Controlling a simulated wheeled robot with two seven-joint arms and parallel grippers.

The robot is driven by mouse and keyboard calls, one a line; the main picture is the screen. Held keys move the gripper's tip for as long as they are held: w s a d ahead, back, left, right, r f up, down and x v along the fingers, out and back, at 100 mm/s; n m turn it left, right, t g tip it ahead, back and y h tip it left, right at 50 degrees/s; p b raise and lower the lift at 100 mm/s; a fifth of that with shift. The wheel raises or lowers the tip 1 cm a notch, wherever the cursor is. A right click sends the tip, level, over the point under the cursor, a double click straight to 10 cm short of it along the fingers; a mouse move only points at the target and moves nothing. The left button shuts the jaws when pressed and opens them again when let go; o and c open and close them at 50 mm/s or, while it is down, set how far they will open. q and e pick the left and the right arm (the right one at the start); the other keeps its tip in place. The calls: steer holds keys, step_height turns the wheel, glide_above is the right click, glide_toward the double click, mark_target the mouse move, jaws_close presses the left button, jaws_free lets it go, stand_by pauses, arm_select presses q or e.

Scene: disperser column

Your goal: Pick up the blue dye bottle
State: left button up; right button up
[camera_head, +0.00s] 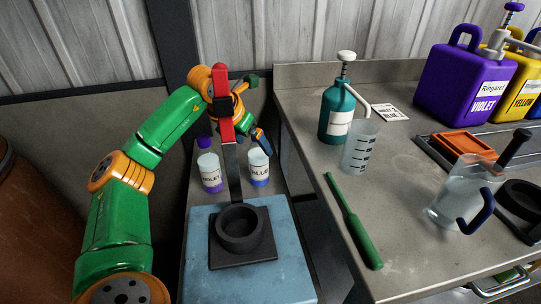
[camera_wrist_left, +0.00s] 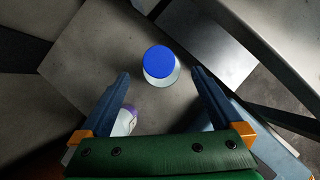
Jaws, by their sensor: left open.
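The blue dye bottle (camera_head: 259,170) stands upright on the low grey surface at the left, clear with a white label and a blue base. Its blue cap (camera_wrist_left: 159,61) shows from above in the left wrist view; in the head view my gripper hides the bottle's top. My left gripper (camera_head: 262,141) is above the bottle, tilted down. In the left wrist view its two blue fingers (camera_wrist_left: 160,76) are spread, with the cap between and slightly beyond their tips. Nothing is held. My right gripper is not recognisable in either view.
A violet dye bottle (camera_head: 210,171) stands close on the left. A red-topped upright post (camera_head: 223,115) and a black ring holder on a blue block (camera_head: 203,270) stand in front. The workbench (camera_head: 310,150) on the right holds a teal pump bottle (camera_head: 337,115) and beakers.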

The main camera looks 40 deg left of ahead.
mark_target(258, 153)
arm_select(q)
steer(key=shift+w+f, duration=0.2)
steer(key=shift+f, duration=0.7)
steer(key=x, duration=0.3)
steer(key=shift+w+f, duration=0.3)
steer(key=shift+s+r, duration=0.1)
steer(key=shift+s, duration=0.05)
steer(key=c, duration=0.4)
jaws_close()
